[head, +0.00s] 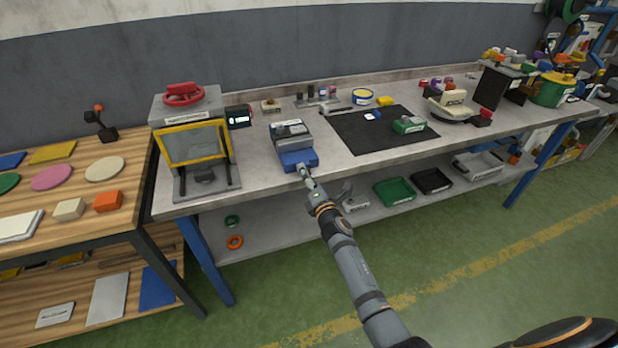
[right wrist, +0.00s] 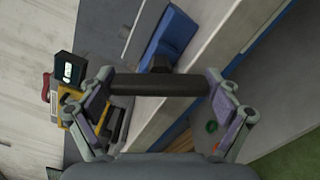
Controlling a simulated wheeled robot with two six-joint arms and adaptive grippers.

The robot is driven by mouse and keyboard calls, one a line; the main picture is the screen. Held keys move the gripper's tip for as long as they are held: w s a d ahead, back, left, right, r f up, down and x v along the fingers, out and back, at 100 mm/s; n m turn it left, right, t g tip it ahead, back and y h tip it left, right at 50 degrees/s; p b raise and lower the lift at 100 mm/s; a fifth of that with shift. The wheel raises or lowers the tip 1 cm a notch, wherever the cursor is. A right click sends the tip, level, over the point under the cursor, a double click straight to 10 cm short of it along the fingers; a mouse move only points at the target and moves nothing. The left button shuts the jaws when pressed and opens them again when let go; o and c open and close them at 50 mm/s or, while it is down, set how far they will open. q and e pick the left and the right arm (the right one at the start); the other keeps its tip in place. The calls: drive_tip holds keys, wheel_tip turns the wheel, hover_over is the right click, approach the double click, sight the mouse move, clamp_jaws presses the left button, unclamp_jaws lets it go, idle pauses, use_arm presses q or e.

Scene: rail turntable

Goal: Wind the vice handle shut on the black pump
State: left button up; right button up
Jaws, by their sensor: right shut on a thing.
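The blue vice (head: 299,158) stands at the front edge of the grey bench. A dark grey part (head: 290,129) with a pale label sits at its top; I cannot tell for certain whether this is the black pump or how tightly the jaws hold it. The dark handle bar (right wrist: 158,85) crosses the right wrist view, in front of the blue vice body (right wrist: 172,40). My right gripper (head: 305,172) is at the vice's front, and its fingers are shut on the handle, one at each end of the bar. My left gripper is not in view.
A press with a red wheel (head: 183,94) and yellow frame stands left of the vice. A black mat (head: 352,134) with a green part (head: 408,125) lies to the right. Green and black trays (head: 394,191) sit on the lower shelf. The floor in front is clear.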

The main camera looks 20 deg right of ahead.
drive_tip(key=m, duration=0.4)
drive_tip(key=shift+f+m, duration=0.1)
drive_tip(key=shift+m, duration=0.2)
drive_tip(key=m, duration=0.3)
drive_tip(key=shift+m+p, duration=0.3)
drive_tip(key=shift+m, duration=0.1)
drive_tip(key=m, duration=0.3)
drive_tip(key=shift+m, duration=0.3)
drive_tip(key=m+p, duration=0.1)
drive_tip(key=m, duration=0.2)
drive_tip(key=shift+m, duration=0.3)
drive_tip(key=m+p, duration=0.2)
drive_tip(key=m, duration=0.1)
drive_tip(key=shift+m, duration=0.3)
drive_tip(key=m+p, duration=0.2)
drive_tip(key=m, duration=0.2)
drive_tip(key=shift+m, duration=0.3)
drive_tip(key=m+p, duration=0.1)
drive_tip(key=m, duration=0.3)
drive_tip(key=shift+a+f, duration=0.1)
drive_tip(key=shift+m+p, duration=0.4)
drive_tip(key=shift+m, duration=1.5)
drive_tip(key=shift+s, duration=0.1)
